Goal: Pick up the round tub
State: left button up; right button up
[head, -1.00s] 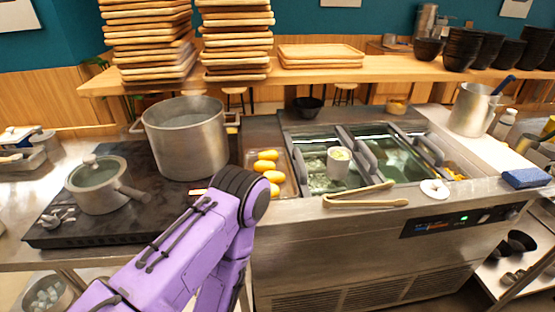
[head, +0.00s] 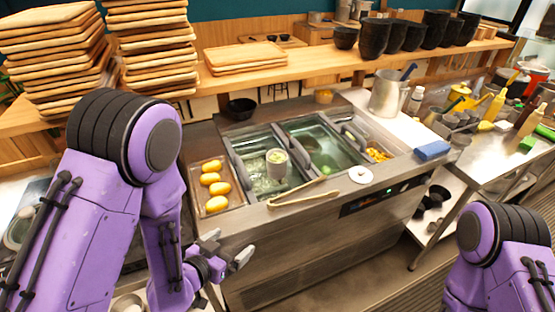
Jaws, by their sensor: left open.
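The round tub (head: 277,165) is a small pale cylinder with greenish contents. It stands upright in the left well of the steel counter (head: 330,205), among pale green pieces. My left gripper (head: 229,247) is open and empty. It is in front of the counter's front left side, below and to the left of the tub, and apart from it. My right arm shows at the lower right, but its gripper is out of the picture.
Wooden tongs (head: 303,198) and a white ring (head: 361,175) lie on the counter's front edge. A tray of yellow items (head: 231,194) is left of the wells. A blue sponge (head: 432,150) and a metal pitcher (head: 387,95) are at right. Stacked boards (head: 155,50) stand behind.

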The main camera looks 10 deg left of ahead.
aim_at(276, 160)
jog(key=i, duration=0.95)
